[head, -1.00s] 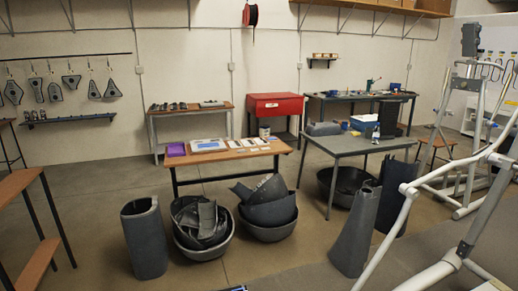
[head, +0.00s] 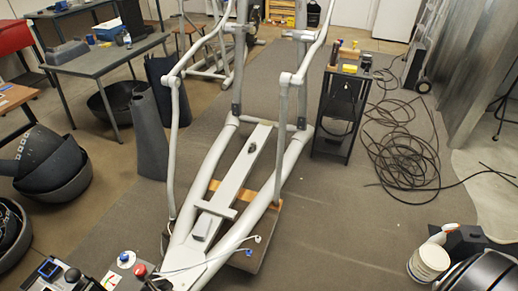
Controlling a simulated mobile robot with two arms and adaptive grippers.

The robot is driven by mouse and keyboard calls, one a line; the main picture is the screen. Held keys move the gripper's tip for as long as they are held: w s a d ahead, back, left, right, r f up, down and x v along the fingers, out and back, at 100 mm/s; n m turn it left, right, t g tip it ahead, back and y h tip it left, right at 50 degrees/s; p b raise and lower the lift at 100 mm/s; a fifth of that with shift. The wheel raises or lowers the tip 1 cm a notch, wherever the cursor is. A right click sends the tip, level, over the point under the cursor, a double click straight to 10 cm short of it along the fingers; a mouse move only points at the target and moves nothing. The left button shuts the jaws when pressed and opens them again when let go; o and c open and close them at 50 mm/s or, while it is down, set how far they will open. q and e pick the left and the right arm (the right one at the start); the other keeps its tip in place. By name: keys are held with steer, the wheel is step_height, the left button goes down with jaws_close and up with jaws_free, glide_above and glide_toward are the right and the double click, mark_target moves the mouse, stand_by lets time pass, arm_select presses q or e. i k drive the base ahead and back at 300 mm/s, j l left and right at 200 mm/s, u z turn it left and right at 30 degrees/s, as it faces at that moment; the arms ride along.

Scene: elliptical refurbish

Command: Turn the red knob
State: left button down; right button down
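A small red round knob (head: 141,270) shows at the bottom edge of the head view, left of the middle. It sits on a dark part and is close to the grey elliptical frame (head: 210,240). A white round piece with a blue top (head: 126,258) is just left of it. What lies below the red knob is cut off by the picture edge. Neither of my grippers can be made out in the head view.
The elliptical frame stands in the middle on a dark mat (head: 330,220). A black cart (head: 341,110) is right of it, with coiled black cable (head: 405,150) on the floor. A white bucket (head: 428,262) is at lower right. Dark bowls (head: 60,170) are at left.

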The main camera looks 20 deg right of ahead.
mark_target(140, 270)
steer(key=z, duration=0.4)
steer(key=j+u, duration=0.1)
steer(key=u, duration=0.8)
steer(key=i+l+u, duration=0.15)
steer(key=l+u, duration=0.15)
steer(key=u, duration=0.2)
steer(key=z, duration=1.4)
steer(key=u, duration=1.05)
